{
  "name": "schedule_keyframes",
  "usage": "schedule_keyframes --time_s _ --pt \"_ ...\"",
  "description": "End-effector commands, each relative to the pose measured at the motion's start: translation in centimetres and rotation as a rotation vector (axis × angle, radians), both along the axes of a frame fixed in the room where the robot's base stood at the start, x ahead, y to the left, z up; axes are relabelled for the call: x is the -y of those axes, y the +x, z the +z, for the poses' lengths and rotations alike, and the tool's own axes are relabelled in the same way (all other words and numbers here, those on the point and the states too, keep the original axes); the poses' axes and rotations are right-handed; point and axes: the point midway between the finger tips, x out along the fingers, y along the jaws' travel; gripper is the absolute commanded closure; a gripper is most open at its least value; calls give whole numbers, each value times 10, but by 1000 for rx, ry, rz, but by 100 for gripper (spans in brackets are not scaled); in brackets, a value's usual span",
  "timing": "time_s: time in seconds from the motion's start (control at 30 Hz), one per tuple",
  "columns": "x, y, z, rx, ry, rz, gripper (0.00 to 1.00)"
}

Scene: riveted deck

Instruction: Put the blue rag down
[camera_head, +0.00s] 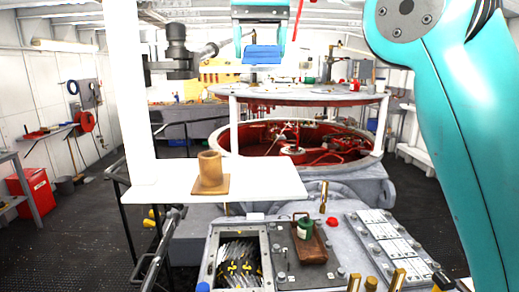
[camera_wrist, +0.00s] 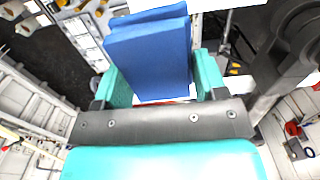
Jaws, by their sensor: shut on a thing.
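The blue rag (camera_head: 262,54) is a folded blue block. My gripper (camera_head: 264,40) holds it in the air at the top middle of the head view, in front of the far part of the room. In the wrist view the blue rag (camera_wrist: 150,58) sits between the two teal fingers of my gripper (camera_wrist: 165,85), which are shut on it. The rag touches no surface that I can see.
A white table (camera_head: 265,183) stands below, with a brown cup (camera_head: 209,165) on a brown square base (camera_head: 211,185). Its right part is bare. A crate of thin rods (camera_head: 216,245), a green-and-brown item (camera_head: 306,230) and a red ring-shaped machine (camera_head: 372,160) are nearby.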

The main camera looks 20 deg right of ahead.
Motion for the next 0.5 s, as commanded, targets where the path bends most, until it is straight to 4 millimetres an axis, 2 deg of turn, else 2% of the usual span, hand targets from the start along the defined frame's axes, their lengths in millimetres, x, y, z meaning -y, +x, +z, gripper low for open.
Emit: schedule_keyframes --time_s 0.03,0.4,0.5 --pt "0 0 -21 -1 -1 0 54" --pt "1 -2 -113 -6 -2 1 54" --pt "1 -1 -134 -4 -2 1 54"
